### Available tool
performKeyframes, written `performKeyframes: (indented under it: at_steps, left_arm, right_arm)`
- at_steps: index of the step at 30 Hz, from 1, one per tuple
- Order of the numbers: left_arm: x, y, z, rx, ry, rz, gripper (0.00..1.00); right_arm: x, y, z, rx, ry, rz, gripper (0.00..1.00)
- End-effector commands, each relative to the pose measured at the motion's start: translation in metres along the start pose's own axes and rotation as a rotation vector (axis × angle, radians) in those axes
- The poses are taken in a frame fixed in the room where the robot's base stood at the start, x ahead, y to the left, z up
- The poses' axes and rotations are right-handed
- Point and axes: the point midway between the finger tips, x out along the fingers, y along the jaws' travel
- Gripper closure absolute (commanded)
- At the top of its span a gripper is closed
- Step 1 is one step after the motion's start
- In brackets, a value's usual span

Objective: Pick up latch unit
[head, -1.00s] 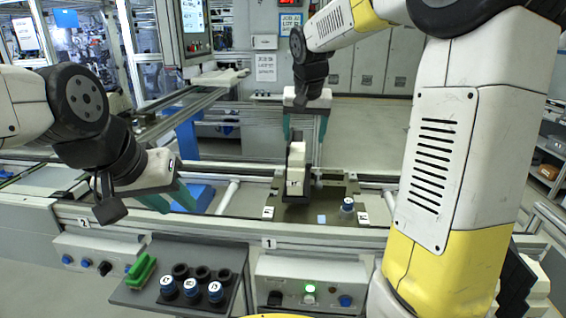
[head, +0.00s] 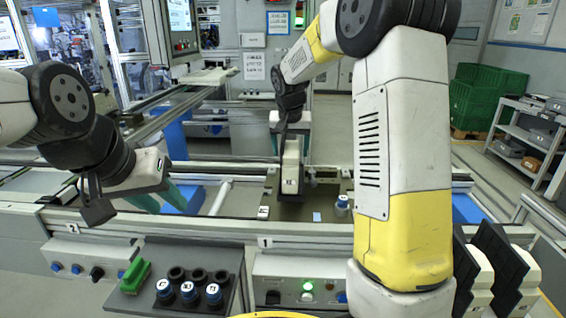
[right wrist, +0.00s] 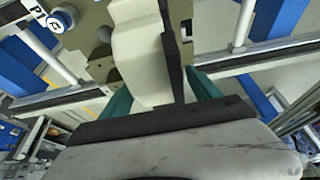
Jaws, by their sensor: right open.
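The latch unit (head: 291,172), a cream block with a black plate, stands upright on the dark pallet plate (head: 324,198) in the head view. In the right wrist view the unit (right wrist: 140,55) lies between the teal fingers of my right gripper (right wrist: 160,92). The gripper is open, with a gap visible beside the unit, and comes down on it from above. My left gripper (head: 158,200) is open and empty over the line's left part, apart from the unit.
A blue-capped part (head: 342,204) stands on the pallet's right side, close to the unit. More cream-and-black units (head: 520,272) stand at lower right.

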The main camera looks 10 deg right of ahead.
Motion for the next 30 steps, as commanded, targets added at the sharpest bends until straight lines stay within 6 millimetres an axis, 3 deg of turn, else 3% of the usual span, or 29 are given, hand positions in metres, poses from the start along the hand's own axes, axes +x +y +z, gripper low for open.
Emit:
performKeyframes:
  at_steps: [4, 15, 26, 30]
  left_arm:
    - [0.000, 0.000, 0.000, 0.000, 0.000, 0.000, 0.64]
    - [0.000, 0.000, 0.000, 0.000, 0.000, 0.000, 0.64]
    - [0.000, 0.000, 0.000, 0.000, 0.000, 0.000, 0.64]
    - [0.000, 0.000, 0.000, 0.000, 0.000, 0.000, 0.64]
  right_arm:
    - [-0.001, 0.000, 0.000, 0.000, 0.001, 0.000, 0.30]
    - [-0.001, 0.000, 0.000, 0.000, 0.001, 0.000, 1.00]
    - [-0.003, 0.000, -0.002, 0.000, 0.003, -0.001, 1.00]
    - [-0.016, -0.001, -0.008, 0.000, 0.006, -0.002, 1.00]
